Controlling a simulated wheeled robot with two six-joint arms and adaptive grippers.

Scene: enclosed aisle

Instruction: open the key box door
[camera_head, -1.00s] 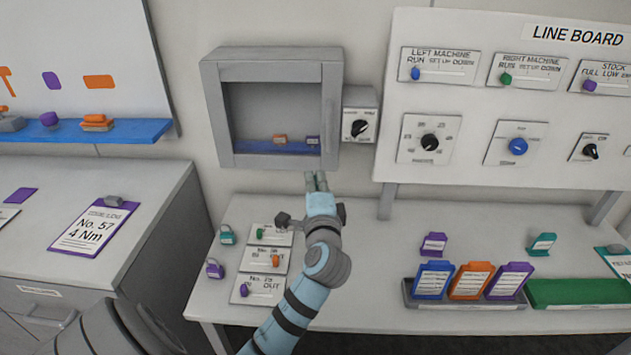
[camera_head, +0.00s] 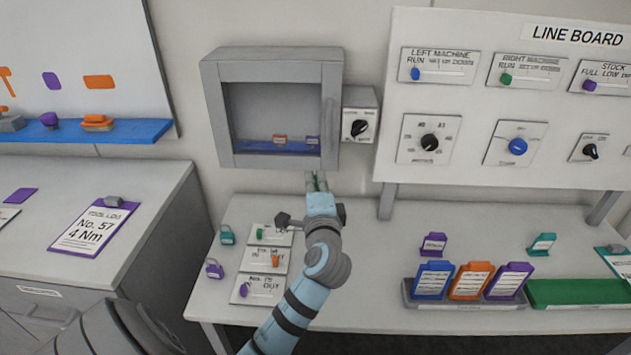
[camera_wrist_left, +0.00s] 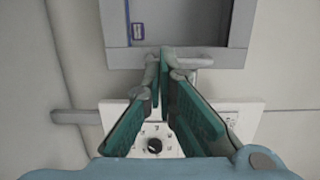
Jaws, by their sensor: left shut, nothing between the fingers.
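The grey key box (camera_head: 212,105) is on the wall at centre left. Its front is a grey frame around a wide window, and the door looks shut. Through the window I see an orange tag (camera_head: 280,139) and a purple tag (camera_head: 312,141) on a blue floor. My left gripper (camera_head: 316,180) is just below the box's lower right corner, shut and empty. In the left wrist view its fingertips (camera_wrist_left: 166,58) are close to a small pale handle (camera_wrist_left: 197,63) on the frame; I cannot tell whether they touch. My right gripper is out of view.
A switch box with a black knob (camera_head: 360,128) sits directly right of the key box. The line board (camera_head: 465,105) is further right. Below is a bench (camera_head: 375,260) with cards, padlocks and a card rack (camera_head: 465,305). A cabinet (camera_head: 140,200) stands at left.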

